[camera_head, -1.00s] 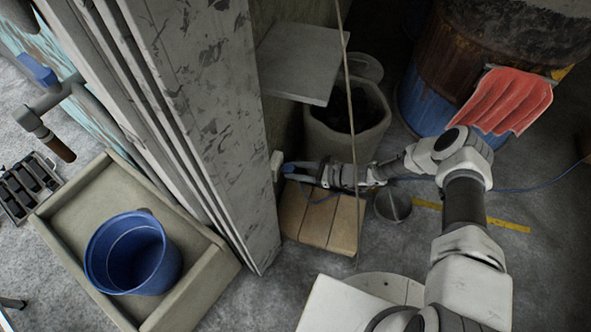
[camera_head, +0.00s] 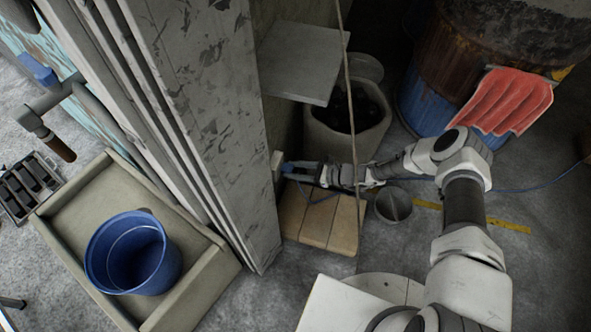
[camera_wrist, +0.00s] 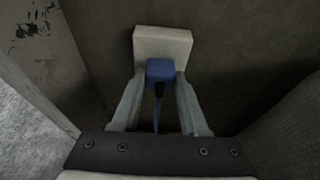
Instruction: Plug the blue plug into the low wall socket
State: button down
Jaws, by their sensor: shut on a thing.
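My gripper is shut on the plug. The white wall socket (camera_wrist: 163,42) is right in front of the plug, low on the dark wall. The plug overlaps the socket's lower part in the wrist view; I cannot tell how far it is in. In the head view the plug (camera_head: 288,168) meets the socket (camera_head: 277,163) beside the pillar, with my gripper (camera_head: 292,170) reaching from the right.
A wooden board platform (camera_head: 320,222) lies below my gripper. A grey shelf (camera_head: 302,60) juts out above. A bin (camera_head: 345,125), a small metal bucket (camera_head: 393,206) and a rusty barrel (camera_head: 470,50) stand nearby. A thin rope (camera_head: 349,100) hangs in front of my arm.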

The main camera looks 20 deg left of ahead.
jog(key=shift+a, duration=0.3)
jog(key=shift+c, duration=1.7)
grip_release()
jog(key=p+v, duration=0.4)
jog(key=v, duration=1.3)
jog(key=shift+d+r, duration=0.15)
jog(key=shift+r, duration=0.05)
